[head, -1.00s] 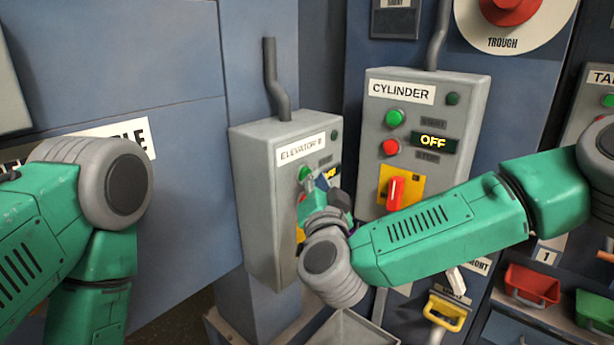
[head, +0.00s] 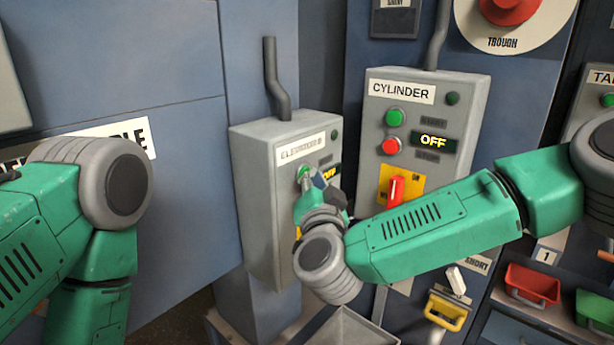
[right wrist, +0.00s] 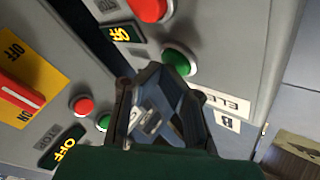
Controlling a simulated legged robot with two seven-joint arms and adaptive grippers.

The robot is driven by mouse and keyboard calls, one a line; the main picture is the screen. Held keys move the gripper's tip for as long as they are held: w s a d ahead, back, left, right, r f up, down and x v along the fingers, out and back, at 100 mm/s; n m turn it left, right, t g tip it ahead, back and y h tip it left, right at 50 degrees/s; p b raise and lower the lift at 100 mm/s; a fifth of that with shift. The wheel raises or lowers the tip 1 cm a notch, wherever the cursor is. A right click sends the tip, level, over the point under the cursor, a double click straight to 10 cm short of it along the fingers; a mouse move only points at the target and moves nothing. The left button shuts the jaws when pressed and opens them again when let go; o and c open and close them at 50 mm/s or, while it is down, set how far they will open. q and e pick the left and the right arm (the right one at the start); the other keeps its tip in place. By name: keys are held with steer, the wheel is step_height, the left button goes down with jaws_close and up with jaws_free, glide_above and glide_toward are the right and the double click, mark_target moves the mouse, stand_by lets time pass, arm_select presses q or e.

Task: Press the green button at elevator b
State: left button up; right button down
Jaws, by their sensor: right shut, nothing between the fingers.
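The grey elevator B control box (head: 262,190) stands at the middle of the head view, its label partly legible. Its green button (head: 303,172) shows just at the tip of my right gripper (head: 311,183). In the right wrist view the green button (right wrist: 180,61) stands just beyond the fingertips of my right gripper (right wrist: 165,78), which are shut with nothing between them. I cannot tell whether they touch the button. The box's display (head: 330,174) reads OFF and is partly covered. My left arm is at the left; its gripper is out of view.
The cylinder box (head: 480,95) is right of elevator B, with a green button (head: 395,118), a red button (head: 391,146) and a red switch (head: 395,191). Red (head: 532,284) and green bins are at the lower right. A pipe (head: 272,75) rises from the elevator box.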

steer(key=shift+w+a, duration=0.1)
steer(key=shift+a, duration=0.05)
stand_by(0.5)
steer(key=shift+s+d, duration=0.55)
steer(key=shift+d, duration=0.15)
steer(key=s+d, duration=0.1)
steer(key=d, duration=0.1)
steer(key=s+d+p, duration=0.1)
steer(key=s+d, duration=0.1)
steer(key=shift+d, duration=0.1)
stand_by(0.8)
